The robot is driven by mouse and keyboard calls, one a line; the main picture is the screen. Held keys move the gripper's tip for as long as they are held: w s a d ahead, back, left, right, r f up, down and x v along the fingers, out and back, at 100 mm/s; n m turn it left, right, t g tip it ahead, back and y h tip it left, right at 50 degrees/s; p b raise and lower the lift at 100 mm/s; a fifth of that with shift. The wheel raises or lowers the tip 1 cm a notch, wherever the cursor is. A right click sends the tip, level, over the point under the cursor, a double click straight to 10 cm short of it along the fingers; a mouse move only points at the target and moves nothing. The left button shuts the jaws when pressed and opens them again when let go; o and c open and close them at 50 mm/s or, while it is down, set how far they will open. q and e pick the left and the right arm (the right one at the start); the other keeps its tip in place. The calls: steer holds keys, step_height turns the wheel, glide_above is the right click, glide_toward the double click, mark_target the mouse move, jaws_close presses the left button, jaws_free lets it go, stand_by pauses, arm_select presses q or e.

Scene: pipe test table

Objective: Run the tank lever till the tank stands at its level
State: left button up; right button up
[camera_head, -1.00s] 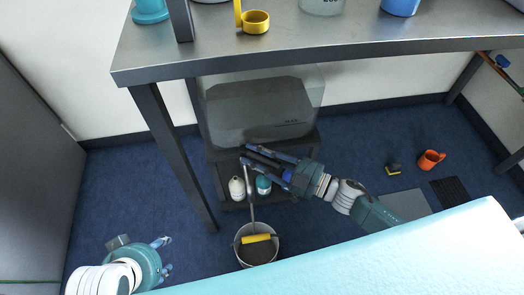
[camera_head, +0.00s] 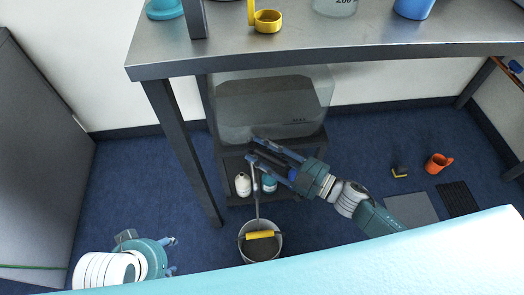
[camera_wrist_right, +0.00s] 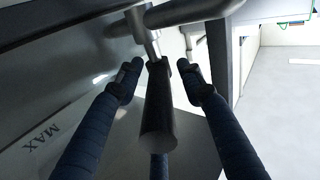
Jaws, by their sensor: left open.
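The clear grey tank (camera_head: 230,112) stands on a dark stand under the steel table and bears a MAX mark. That mark also shows on the tank in the right wrist view (camera_wrist_right: 30,150). I cannot tell the liquid level exactly. A dark cylindrical lever handle (camera_wrist_right: 158,115) hangs from a metal joint in the right wrist view. My right gripper (camera_head: 256,150) is in front of the tank. In its wrist view its fingers (camera_wrist_right: 158,78) are spread on both sides of the handle, with gaps visible. My left gripper (camera_head: 173,256) is open and empty at lower left.
The steel table (camera_head: 340,45) overhangs the tank, with its leg (camera_head: 183,155) to the left. A bucket (camera_head: 262,247) with a yellow grip stands below a thin grey pipe (camera_head: 256,190). Small bottles (camera_head: 243,184) sit on the stand. An orange mug (camera_head: 438,163) lies on the floor at right.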

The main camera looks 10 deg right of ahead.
mark_target(290, 167)
steer(key=shift+f, duration=0.1)
steer(key=shift+s+d+f, duration=0.1)
steer(key=shift+s, duration=0.05)
steer(key=v, duration=1.1)
steer(key=shift+s+d+r, duration=0.2)
steer(key=shift+d+r, duration=0.05)
stand_by(6.4)
